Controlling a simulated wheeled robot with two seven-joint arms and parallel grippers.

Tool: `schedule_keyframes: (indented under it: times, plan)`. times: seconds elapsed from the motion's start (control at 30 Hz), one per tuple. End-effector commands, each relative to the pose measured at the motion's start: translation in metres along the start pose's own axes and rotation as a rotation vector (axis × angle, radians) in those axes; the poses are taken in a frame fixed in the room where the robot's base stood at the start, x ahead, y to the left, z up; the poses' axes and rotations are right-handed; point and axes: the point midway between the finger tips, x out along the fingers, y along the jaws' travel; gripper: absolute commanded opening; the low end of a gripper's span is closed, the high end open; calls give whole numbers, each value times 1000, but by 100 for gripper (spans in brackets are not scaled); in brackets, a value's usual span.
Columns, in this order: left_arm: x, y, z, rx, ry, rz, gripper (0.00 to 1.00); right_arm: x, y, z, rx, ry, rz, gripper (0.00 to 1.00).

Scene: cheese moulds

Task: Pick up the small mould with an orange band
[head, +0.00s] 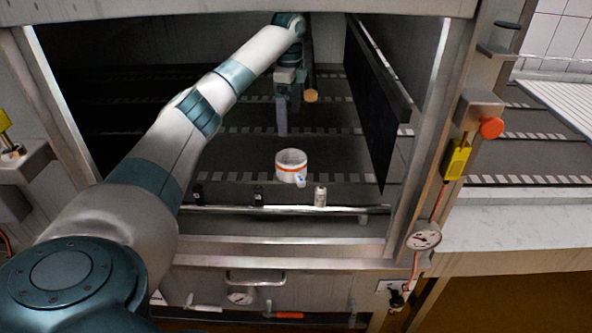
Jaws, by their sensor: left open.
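A small white round mould with an orange band (291,168) stands upright on the dark slatted floor inside the open metal cabinet. My left arm reaches in from the left, and my left gripper (290,115) hangs above and behind the mould, pointing down. The gripper is open and apart from the mould, with nothing seen between its fingers. My right gripper does not show.
A small pale bottle (320,196) and two dark ones, one of them here (258,196), stand near a front rail (290,209). A dark hanging panel (376,110) is to the right. A gauge (424,237) sits on the right post.

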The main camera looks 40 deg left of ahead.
Motion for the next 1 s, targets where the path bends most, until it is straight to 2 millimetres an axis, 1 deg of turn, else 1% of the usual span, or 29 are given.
schedule_keyframes:
  times: [0.3,0.47,0.57,0.67,1.0]
  plan:
    - [1,0,0,0,0,0,100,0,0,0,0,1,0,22]
    - [10,0,0,0,0,0,100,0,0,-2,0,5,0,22]
    - [21,0,0,-1,-1,1,100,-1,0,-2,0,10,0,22]
    - [37,1,0,-1,0,2,100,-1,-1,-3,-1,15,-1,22]
    - [98,1,-1,0,0,2,100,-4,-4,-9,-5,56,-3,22]
